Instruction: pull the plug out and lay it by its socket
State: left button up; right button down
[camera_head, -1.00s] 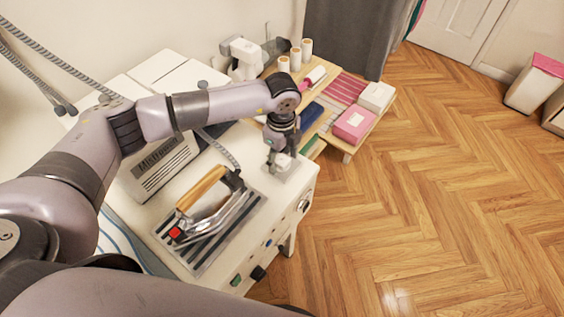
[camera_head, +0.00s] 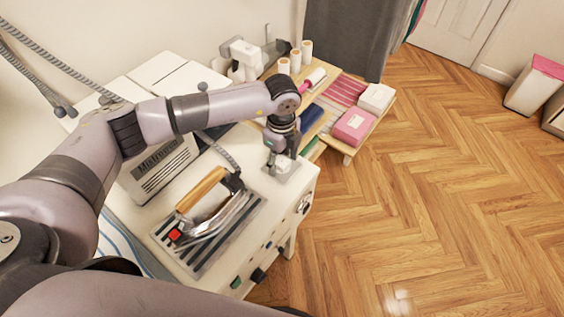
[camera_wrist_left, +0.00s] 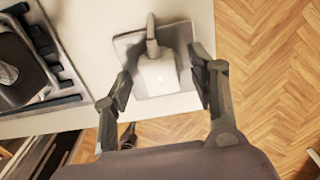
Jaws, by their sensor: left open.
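The plug (camera_wrist_left: 160,76) is a pale block with a grey cord stub at its far side. It sits on a flat grey socket plate (camera_wrist_left: 128,42) at the corner of the white worktop. My left gripper (camera_wrist_left: 160,84) is open, with one finger on each side of the plug and a small gap visible on both sides. In the head view my left gripper (camera_head: 281,156) points down over the plate (camera_head: 287,175), and it hides most of the plug. I cannot tell how deep the plug sits. My right gripper is out of view.
A steam iron (camera_head: 212,203) with a wooden handle rests on a striped stand left of the gripper. Behind are thread spools (camera_head: 295,60) and a low shelf with a pink box (camera_head: 354,125). Knobs line the worktop's front. The wooden floor (camera_head: 420,200) at right is clear.

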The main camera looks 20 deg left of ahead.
aim_at(282, 161)
pick_arm(q)
jog(key=shift+c, duration=0.2)
jog(key=c, duration=0.9)
grip_shut()
jog(key=shift+r, duration=0.2)
jog(key=shift+r+p, duration=2)
jog(key=shift+r, duration=0.85)
